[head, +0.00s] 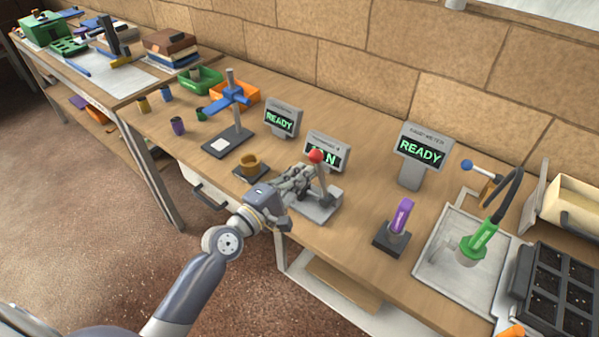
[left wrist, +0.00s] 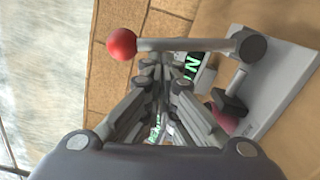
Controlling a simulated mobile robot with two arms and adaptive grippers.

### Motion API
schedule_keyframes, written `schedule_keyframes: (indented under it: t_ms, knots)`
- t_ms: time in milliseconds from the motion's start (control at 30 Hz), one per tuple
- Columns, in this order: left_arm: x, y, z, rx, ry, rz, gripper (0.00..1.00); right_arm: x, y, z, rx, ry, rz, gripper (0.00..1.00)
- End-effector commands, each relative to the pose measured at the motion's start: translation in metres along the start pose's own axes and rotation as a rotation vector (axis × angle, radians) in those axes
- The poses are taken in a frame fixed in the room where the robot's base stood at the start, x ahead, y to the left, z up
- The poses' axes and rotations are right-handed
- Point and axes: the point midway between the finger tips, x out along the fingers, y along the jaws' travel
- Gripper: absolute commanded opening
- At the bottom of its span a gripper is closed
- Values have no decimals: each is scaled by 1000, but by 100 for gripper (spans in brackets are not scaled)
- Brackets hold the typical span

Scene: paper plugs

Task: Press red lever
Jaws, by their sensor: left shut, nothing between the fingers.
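The red lever is a grey rod with a red ball (head: 316,156) on top, standing on a grey base (head: 320,210) near the front of the bench. In the left wrist view the red ball (left wrist: 121,44) is at upper left, and the rod (left wrist: 190,45) runs right to a round pivot (left wrist: 248,46). My left gripper (head: 305,175) is shut and empty, close beside the rod below the ball. In the left wrist view its fingertips (left wrist: 162,68) end just by the rod; I cannot tell whether they touch. My right gripper is not in view.
A display (head: 326,152) behind the lever is partly hidden. Other displays (head: 281,118) and (head: 424,150) read READY. A brown cup (head: 250,166) stands left of my gripper, a purple plug (head: 402,215) to the right. Bare bench lies between lever and plug.

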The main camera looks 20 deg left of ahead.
Motion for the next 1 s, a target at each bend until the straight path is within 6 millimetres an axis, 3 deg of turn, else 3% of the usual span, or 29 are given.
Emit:
schedule_keyframes:
  t_ms: [600,1000]
  knots:
    - [2,11,42,460,-3,-24,0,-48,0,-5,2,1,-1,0]
    - [3,5,59,641,-2,-33,0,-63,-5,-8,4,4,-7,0]
